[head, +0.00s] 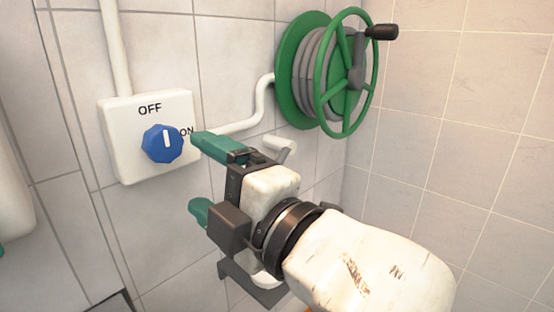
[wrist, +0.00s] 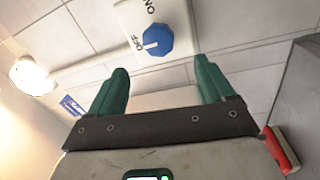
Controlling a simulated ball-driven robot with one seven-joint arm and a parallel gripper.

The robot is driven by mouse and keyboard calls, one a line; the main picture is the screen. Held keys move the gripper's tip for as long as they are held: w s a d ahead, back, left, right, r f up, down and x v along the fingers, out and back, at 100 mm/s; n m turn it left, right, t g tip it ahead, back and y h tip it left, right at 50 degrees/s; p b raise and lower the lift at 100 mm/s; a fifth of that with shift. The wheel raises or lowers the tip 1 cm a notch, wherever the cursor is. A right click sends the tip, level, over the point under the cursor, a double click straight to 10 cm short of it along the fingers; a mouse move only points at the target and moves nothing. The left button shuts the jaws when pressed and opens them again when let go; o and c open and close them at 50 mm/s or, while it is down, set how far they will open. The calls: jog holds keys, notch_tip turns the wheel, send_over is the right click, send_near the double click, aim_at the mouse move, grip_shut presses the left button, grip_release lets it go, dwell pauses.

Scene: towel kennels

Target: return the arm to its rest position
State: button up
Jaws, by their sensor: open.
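My gripper (head: 198,175) is open and empty, its two green fingers spread apart. In the head view it is in front of the tiled wall, just right of and below the blue knob (head: 162,144). The knob sits on a white switch box (head: 118,131) marked OFF and ON, and its white mark points up towards OFF. In the wrist view the knob (wrist: 158,40) is beyond and above the gap between the fingers (wrist: 161,68), not between them. A gap to the fingers seems visible, but its depth is hard to judge.
A green hose reel (head: 300,70) with a black crank handle (head: 381,32) is on the wall above and right of my gripper. A white pipe (head: 250,112) runs from the box towards it. The wrist view shows a lit round lamp (wrist: 35,75) and a red object (wrist: 282,150).

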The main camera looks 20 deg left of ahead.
jog(key=w+d+f+m+t+h+p, duration=0.4)
jog(key=w+d+f+m+h, duration=0.3)
jog(key=d+f+m, duration=0.4)
jog(key=s+d+f+m+g+h+p, duration=0.1)
jog(key=d+f+m+h+p, duration=0.25)
jog(key=d+f+m, duration=0.7)
jog(key=s+d+f+m+g+h+p, duration=0.1)
jog(key=s+d+f+m+g+h, duration=0.1)
jog(key=s+d+f, duration=0.4)
jog(key=s+d+f+m+g+h+p, duration=0.1)
jog(key=s+d+f+m+g+h, duration=0.2)
jog(key=s+d+f, duration=0.3)
jog(key=s+d+f+m+g+h+p, duration=0.1)
jog(key=s+d+f+m+g, duration=0.3)
jog(key=s+d, duration=0.8)
notch_tip(320, 180, down, 2)
jog(key=s+h, duration=0.1)
jog(key=s, duration=0.2)
jog(key=shift+d, duration=0.3)
